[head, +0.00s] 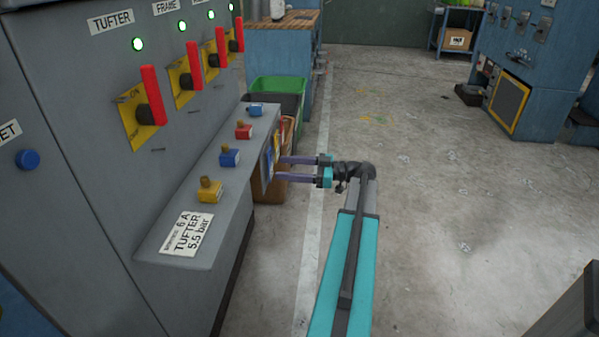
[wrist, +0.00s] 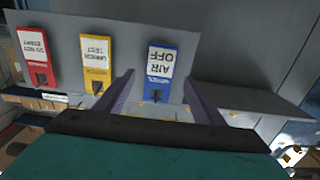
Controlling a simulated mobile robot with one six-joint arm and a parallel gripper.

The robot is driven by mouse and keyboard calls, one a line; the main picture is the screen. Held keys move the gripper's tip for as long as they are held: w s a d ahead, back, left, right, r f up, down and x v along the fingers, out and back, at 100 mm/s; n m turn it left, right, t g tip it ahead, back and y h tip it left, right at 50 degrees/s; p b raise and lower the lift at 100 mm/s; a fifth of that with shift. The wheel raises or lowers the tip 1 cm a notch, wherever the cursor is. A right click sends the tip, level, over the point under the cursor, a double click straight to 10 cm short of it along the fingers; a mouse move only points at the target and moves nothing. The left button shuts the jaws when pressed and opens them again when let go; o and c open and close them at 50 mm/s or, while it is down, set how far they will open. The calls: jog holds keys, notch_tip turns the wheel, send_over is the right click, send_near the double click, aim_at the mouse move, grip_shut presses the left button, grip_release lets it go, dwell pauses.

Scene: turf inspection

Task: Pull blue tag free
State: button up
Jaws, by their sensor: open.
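The blue tag (wrist: 160,62) hangs on the grey front face of a ledge, with a white panel reading "AIR OFF" upside down in the wrist view. It also shows edge-on in the head view (head: 268,163). My gripper (head: 277,169) is open, its two purple fingers pointing left at the ledge front. In the wrist view the fingers stand on either side of the blue tag's lower part, with a gap visible on each side. Nothing is held. How the tag is fastened cannot be made out.
A yellow tag (wrist: 96,62) and a red tag (wrist: 36,55) hang beside the blue one. Small coloured blocks with knobs line the ledge (head: 175,243). Red levers (head: 152,95) rise from the cabinet. A green bin (head: 280,88) stands behind.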

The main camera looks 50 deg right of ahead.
aim_at(270, 165)
jog(key=shift+x, duration=1.45)
jog(key=c, duration=1.1)
